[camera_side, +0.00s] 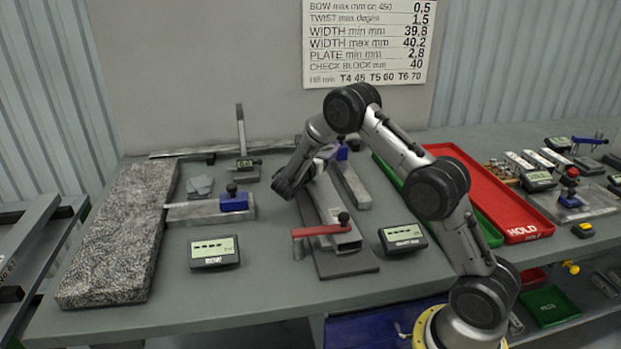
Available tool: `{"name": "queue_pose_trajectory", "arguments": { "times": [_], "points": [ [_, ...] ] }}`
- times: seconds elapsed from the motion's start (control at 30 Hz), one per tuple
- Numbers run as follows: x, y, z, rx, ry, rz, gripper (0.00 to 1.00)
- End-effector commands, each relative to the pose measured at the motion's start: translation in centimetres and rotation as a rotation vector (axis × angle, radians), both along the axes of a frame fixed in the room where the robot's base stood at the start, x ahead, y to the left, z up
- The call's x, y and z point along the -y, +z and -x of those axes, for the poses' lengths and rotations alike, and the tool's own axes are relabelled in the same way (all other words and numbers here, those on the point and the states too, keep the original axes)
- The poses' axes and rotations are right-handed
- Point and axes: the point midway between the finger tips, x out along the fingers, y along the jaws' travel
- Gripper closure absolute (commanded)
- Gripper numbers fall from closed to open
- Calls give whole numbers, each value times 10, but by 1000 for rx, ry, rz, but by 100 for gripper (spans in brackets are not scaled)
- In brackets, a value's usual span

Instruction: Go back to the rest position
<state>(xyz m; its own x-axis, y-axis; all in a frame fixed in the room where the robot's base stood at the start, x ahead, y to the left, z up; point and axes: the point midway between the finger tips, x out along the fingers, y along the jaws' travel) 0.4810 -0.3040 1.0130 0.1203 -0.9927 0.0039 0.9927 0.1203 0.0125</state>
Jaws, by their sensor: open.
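My arm rises from its base at the lower right and bends over the middle of the table. My gripper (290,186) is at its lower left end, just above and beside the far part of a long grey metal profile (325,200). The fingers are small and dark and hard to make out. I see nothing held in them. The profile lies on a dark plate, its open hollow end toward the camera. A red bar with a dark knob (318,231) lies across its near end. I cannot tell whether the gripper touches the profile.
A speckled stone slab (115,240) lies at the left. Two grey displays (213,253) (403,239) stand near the front. A blue-clamped gauge (234,201) is left of the profile. A red HOLD tray (485,195) and a green tray (490,232) lie behind my arm.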

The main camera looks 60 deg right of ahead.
Motion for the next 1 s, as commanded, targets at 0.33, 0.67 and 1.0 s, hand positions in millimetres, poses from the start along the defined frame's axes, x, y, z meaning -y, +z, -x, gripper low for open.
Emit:
{"name": "queue_pose_trajectory", "arguments": {
  "times": [0.33,0.67,1.0],
  "points": [
    [-30,149,50,319,-45,-66,34],
    [-79,187,174,706,-207,-448,34],
    [-174,139,283,1131,-428,-1045,34]
  ]
}}
